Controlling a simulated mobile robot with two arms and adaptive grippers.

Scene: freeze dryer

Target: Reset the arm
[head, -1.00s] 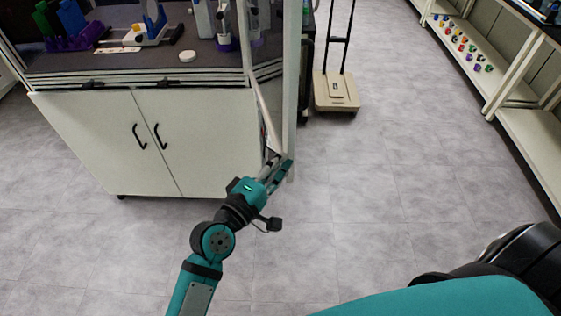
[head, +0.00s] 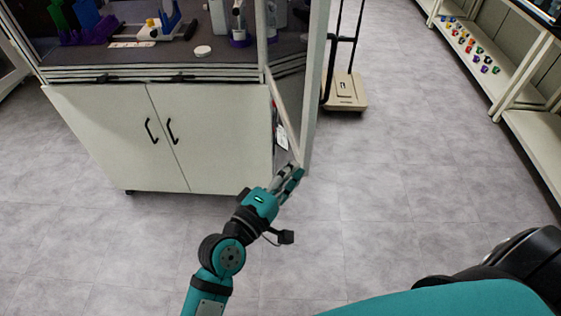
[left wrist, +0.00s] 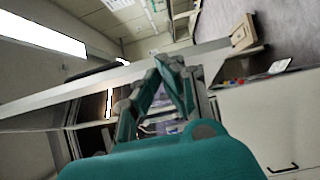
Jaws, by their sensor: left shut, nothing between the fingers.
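My left arm reaches up from the bottom in the head view. Its gripper (head: 294,172) is shut and empty, low in front of the cabinet's right front corner. The fingertips overlap the foot of a pale upright frame post (head: 313,100) in the picture; I cannot tell whether they touch it. In the left wrist view the same fingers (left wrist: 170,68) point away from the camera, with a pale frame bar behind them. A teal and black part of my own body fills the lower right of the head view. My right gripper does not show.
The white cabinet (head: 220,135) with two black-handled doors stands at the left, bearing a dark worktop with lab items. A platform cart (head: 346,92) stands behind the post. Shelves (head: 535,135) line the right side. The grey floor between is clear.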

